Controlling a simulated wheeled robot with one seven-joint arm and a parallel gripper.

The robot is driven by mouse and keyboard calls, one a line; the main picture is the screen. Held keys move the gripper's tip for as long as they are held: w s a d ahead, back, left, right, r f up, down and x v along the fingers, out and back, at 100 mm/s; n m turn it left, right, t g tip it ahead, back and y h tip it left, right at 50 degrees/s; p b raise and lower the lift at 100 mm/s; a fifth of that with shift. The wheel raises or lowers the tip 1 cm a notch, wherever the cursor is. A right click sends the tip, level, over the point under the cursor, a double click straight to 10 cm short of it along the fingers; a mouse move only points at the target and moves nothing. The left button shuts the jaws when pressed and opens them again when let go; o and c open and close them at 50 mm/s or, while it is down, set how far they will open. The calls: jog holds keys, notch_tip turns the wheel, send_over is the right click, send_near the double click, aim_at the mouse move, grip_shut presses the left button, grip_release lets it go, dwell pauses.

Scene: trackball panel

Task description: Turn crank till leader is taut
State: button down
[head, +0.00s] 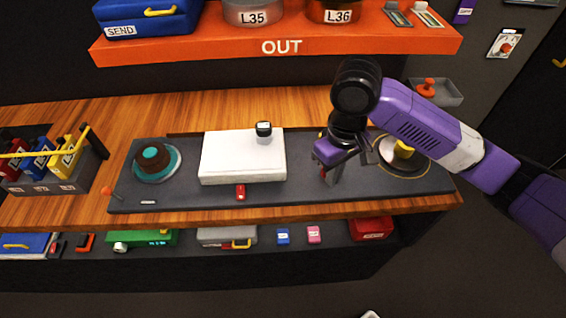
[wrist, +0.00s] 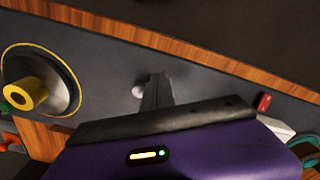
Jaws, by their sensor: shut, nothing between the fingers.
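The crank is not certain to me. My gripper (head: 330,179) is shut and empty, low over the panel between the white box and a pale reel with a yellow hub (head: 403,151). In the wrist view, my gripper's dark fingers (wrist: 157,88) point away beside a small pale ball (wrist: 138,92); I cannot tell whether they touch. The yellow-hub reel (wrist: 22,94) is to its left there. I cannot make out the leader.
A white box (head: 242,160) with a dark-topped knob stands mid-panel, a small red piece (head: 240,192) before it. A rack of coloured cases (head: 45,165) stands at the left. An orange shelf (head: 280,47) overhangs the back.

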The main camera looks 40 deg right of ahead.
jog(key=shift+w, duration=0.2)
jog(key=shift+w+a, duration=0.15)
jog(key=shift+w, duration=0.1)
jog(key=shift+w, duration=0.1)
jog(key=shift+w+p, duration=0.3)
jog(key=shift+p, duration=0.1)
jog(key=shift+w, duration=0.2)
jog(key=shift+w, duration=0.25)
jog(key=shift+w+p, duration=0.3)
jog(key=shift+p, duration=0.05)
jog(key=shift+w+d, duration=0.25)
jog(key=shift+w, duration=0.1)
jog(key=shift+w+d, duration=0.1)
